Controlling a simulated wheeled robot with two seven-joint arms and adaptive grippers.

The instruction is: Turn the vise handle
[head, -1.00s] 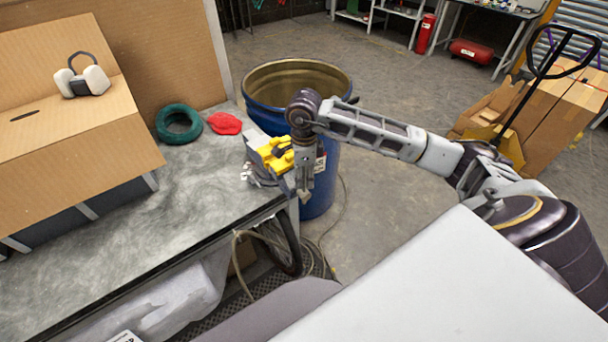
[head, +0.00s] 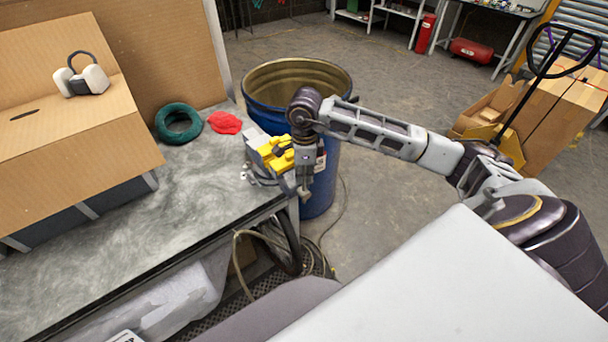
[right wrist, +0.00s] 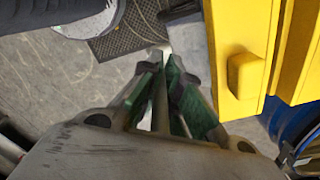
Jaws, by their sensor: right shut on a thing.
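The vise (head: 280,157), with a grey body and yellow blocks, sits on the near right corner of the grey workbench. In the right wrist view its yellow blocks (right wrist: 241,42) fill the upper right. My right gripper (head: 304,190) points down just right of the vise, beside its front end. In the right wrist view the green-padded fingers (right wrist: 164,92) are shut on a thin metal bar, the vise handle (right wrist: 160,98). The handle is mostly hidden between the fingers. My left gripper is not in view.
A blue barrel (head: 322,180) stands close behind my right gripper. A cardboard box with a respirator (head: 82,80) stands at left. Hoses hang below the bench corner.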

